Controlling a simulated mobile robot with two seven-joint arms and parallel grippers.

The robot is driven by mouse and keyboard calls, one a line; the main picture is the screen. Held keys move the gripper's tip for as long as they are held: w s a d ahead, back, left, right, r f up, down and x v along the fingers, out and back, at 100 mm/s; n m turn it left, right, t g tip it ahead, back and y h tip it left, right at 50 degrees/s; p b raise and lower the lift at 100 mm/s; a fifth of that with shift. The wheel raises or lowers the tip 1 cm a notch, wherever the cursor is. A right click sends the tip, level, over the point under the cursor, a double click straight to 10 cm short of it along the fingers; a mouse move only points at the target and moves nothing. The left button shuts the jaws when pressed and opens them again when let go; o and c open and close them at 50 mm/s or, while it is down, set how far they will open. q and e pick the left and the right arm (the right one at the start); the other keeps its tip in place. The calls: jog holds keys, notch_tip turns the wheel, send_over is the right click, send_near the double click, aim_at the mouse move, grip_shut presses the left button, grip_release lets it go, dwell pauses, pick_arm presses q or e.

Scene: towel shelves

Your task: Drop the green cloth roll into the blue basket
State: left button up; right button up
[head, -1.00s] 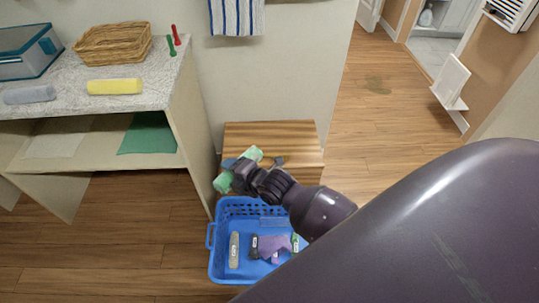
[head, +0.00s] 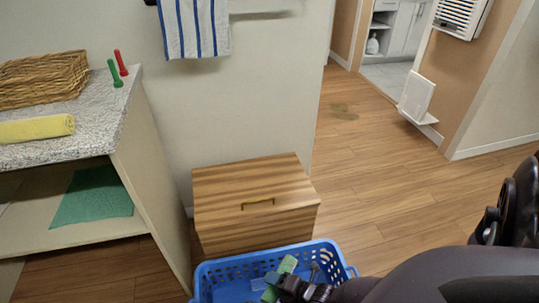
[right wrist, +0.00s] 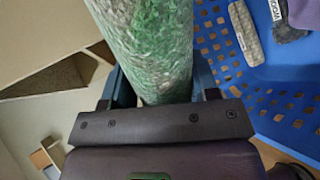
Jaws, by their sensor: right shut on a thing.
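The green cloth roll (right wrist: 152,45) is pale green and white. It fills the top middle of the right wrist view, and its end shows in the head view (head: 287,266). My right gripper (right wrist: 163,88) is shut on it, one finger on each side; it also shows in the head view (head: 284,283). The blue basket (head: 332,256) is at the bottom of the head view, partly hidden by my right arm. In that view the gripper and roll overlap the basket's opening. The basket (right wrist: 228,62) lies below and right of the roll in the right wrist view. My left gripper is out of view.
A grey bar-shaped thing (right wrist: 245,32) and a purple cloth (right wrist: 304,12) lie in the basket. A wooden box (head: 250,215) stands behind it. A shelf unit (head: 150,165) with a yellow roll (head: 38,129) is left. Open floor (head: 390,190) is right.

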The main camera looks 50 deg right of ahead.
jog(key=shift+s+d+f+b, duration=0.15)
jog(key=shift+f+b, duration=0.15)
jog(key=shift+f, duration=0.3)
pick_arm(q)
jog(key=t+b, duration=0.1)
jog(key=b, duration=0.1)
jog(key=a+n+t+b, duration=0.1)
jog(key=b, duration=0.1)
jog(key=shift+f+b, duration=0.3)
jog(key=shift+b, duration=0.05)
pick_arm(e)
notch_tip(320, 180, down, 5)
jog(key=shift+f, duration=0.1)
jog(key=o, duration=1)
